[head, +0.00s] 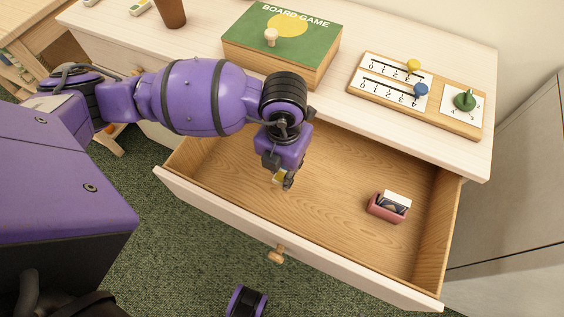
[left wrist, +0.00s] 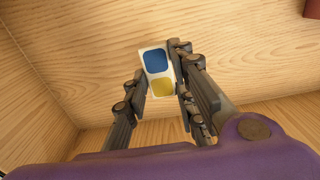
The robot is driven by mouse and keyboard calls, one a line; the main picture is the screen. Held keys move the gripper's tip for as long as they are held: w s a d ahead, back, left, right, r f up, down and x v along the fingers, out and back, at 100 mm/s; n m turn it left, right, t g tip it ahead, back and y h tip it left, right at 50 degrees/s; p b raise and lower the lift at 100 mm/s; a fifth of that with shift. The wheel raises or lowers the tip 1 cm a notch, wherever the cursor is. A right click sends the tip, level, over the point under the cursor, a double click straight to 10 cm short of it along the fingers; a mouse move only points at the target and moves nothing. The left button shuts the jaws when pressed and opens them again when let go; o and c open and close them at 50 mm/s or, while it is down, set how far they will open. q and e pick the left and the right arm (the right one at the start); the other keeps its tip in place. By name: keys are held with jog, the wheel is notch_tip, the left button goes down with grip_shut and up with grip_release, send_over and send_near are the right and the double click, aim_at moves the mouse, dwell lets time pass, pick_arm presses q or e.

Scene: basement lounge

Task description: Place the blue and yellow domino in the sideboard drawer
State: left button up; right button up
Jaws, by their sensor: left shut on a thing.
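The domino (left wrist: 157,72) is white with one blue and one yellow half. My left gripper (left wrist: 160,78) is shut on it, a finger on each side, as the left wrist view shows. In the head view my left gripper (head: 281,182) points down over the left part of the open drawer (head: 310,190), with a bit of the domino (head: 278,177) showing at its fingertips. I cannot tell whether the domino touches the drawer's wooden floor. The sideboard (head: 205,40) stands behind, with this drawer pulled out. My right gripper is not in view.
A pink holder (head: 386,207) with white and dark cards sits in the drawer's right part. On the sideboard top are a green board game box (head: 280,45), a wooden scoreboard (head: 425,97) and a brown cup (head: 171,13). The drawer floor between gripper and holder is clear.

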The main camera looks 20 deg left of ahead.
pick_arm(q)
jog(key=shift+w+d+f, duration=0.25)
jog(key=shift+d+f, duration=0.15)
jog(key=shift+w+d+f, duration=0.1)
jog(key=shift+d+f, duration=0.05)
jog(key=shift+f, duration=0.75)
jog(key=shift+d+f, duration=0.1)
jog(key=shift+f, duration=0.8)
jog(key=shift+f, duration=0.1)
jog(key=shift+f+b, duration=0.15)
jog(key=shift+b, duration=0.15)
jog(key=o, duration=0.9)
notch_tip(320, 180, up, 13)
jog(key=shift+f+p, duration=0.2)
jog(key=shift+p, duration=0.5)
